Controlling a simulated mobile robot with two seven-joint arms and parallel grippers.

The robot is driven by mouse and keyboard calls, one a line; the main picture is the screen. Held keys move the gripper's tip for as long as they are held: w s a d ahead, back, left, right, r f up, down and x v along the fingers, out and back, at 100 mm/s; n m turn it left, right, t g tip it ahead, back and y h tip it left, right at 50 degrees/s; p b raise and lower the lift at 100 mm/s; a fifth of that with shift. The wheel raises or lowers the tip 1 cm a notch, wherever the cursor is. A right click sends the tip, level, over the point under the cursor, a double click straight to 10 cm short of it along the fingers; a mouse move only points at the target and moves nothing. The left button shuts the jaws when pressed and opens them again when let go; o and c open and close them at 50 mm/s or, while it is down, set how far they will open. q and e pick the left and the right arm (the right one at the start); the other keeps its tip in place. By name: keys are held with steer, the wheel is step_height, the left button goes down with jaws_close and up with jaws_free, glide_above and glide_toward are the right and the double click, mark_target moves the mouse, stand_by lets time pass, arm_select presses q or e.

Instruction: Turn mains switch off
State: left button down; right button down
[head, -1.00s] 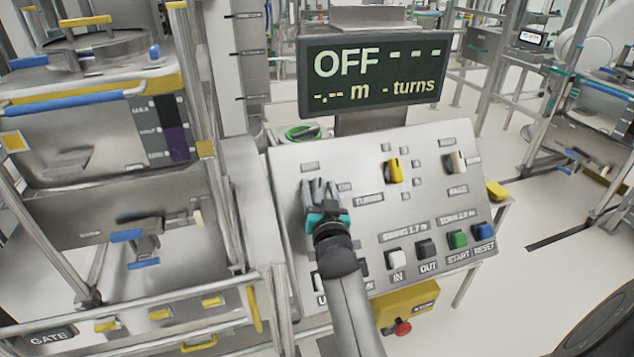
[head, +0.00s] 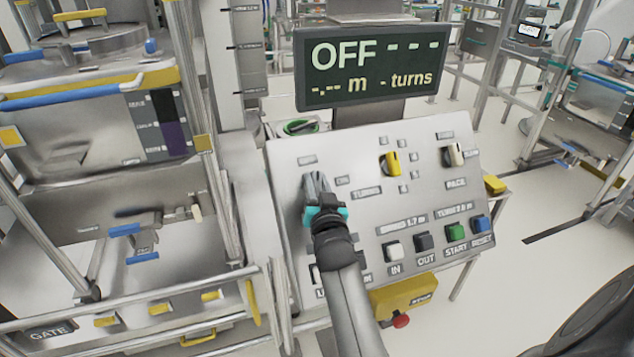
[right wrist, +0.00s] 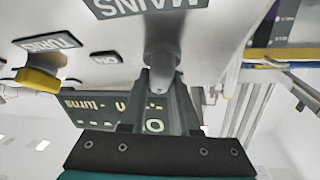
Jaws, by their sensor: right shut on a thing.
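The mains switch (right wrist: 163,50) is a grey knob on a sloping grey control panel (head: 350,160), beside a label reading MAINS (right wrist: 150,5) in the right wrist view. My right gripper (head: 317,184) is at the panel's upper left, its fingers shut on the knob; the fingers also show in the right wrist view (right wrist: 160,95). In the head view the gripper hides most of the switch, so its exact angle is unclear. The display (head: 370,68) above the panel reads OFF with dashes. My left gripper is not in view.
The panel also bears a yellow knob (head: 390,164), a pale knob (head: 453,155), and white (head: 393,249), black, green (head: 455,233) and blue buttons along its lower edge. A yellow box with a red stop button (head: 401,321) hangs below.

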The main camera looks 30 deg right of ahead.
steer(key=shift+r+n+t+y+p, duration=0.15)
steer(key=shift+n+t+y+p, duration=0.15)
steer(key=shift+n+y+p, duration=0.35)
steer(key=shift+n+t+y+p, duration=0.3)
steer(key=shift+n+y+p, duration=0.45)
steer(key=shift+n, duration=0.7)
steer(key=shift+a, duration=0.1)
steer(key=c, duration=0.6)
jaws_free()
steer(key=shift+c, duration=0.2)
steer(key=v, duration=1.5)
steer(key=shift+b, duration=0.3)
